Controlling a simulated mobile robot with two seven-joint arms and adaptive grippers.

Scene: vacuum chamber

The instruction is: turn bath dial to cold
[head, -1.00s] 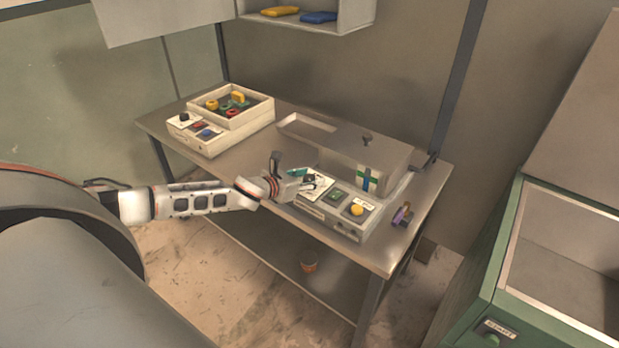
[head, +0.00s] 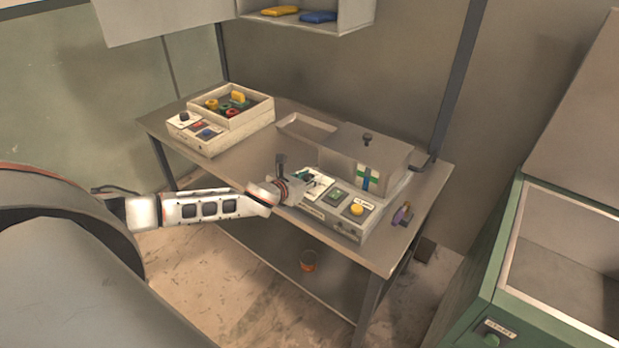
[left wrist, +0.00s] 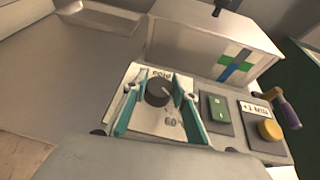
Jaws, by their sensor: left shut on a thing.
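The bath dial (left wrist: 157,92) is a dark round knob with a light pointer mark on a white plate, at the left end of the bath's control panel. Lettering that looks like "COLD" is above it and another mark is at its lower right. The pointer aims to the right and a little down. My left gripper (left wrist: 160,80) has its teal fingers on both sides of the dial and is shut on it. In the head view my left gripper (head: 304,179) is at the panel's left end and hides the dial. My right gripper is in neither view.
The panel also has a green switch (left wrist: 219,106) and a yellow button (left wrist: 269,130). The grey bath lid (head: 365,146) rises behind. A purple-handled valve (head: 402,214) is at the right. A box of colored parts (head: 262,110) stands at the table's far left.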

